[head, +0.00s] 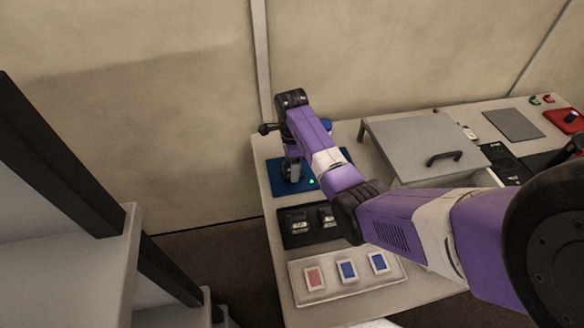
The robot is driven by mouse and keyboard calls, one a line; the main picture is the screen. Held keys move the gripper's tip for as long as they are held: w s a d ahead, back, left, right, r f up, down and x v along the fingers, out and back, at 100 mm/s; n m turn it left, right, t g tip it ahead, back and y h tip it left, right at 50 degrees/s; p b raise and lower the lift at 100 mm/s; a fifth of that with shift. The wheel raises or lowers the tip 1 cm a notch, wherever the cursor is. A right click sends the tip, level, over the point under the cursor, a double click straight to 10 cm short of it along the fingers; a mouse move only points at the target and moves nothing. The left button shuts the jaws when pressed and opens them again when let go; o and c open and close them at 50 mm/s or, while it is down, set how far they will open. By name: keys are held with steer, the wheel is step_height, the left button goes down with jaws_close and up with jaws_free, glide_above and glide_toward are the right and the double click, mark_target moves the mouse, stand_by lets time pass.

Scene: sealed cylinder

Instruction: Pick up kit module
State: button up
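My gripper (292,174) points down over a blue mat (279,181) at the table's left end. My purple arm crosses in front of the mat. The fingers are small and dark, so I cannot tell whether they are open or shut, or whether they touch anything. I cannot tell for sure which thing is the kit module. A black tray (289,240) nearer the front holds small dark pieces with light faces, one on the left (299,224) and one at the right (326,217). My arm hides the area right of them.
A pale tray (341,289) with one red and two blue cards lies at the front. A grey lidded box (414,141) with a dark handle stands behind my arm. Farther right are a grey mat (513,124) and a red tray (560,119). A wall rises behind the table.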

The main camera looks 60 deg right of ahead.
jaws_close()
stand_by(0.3)
steer(key=shift+r, duration=0.15)
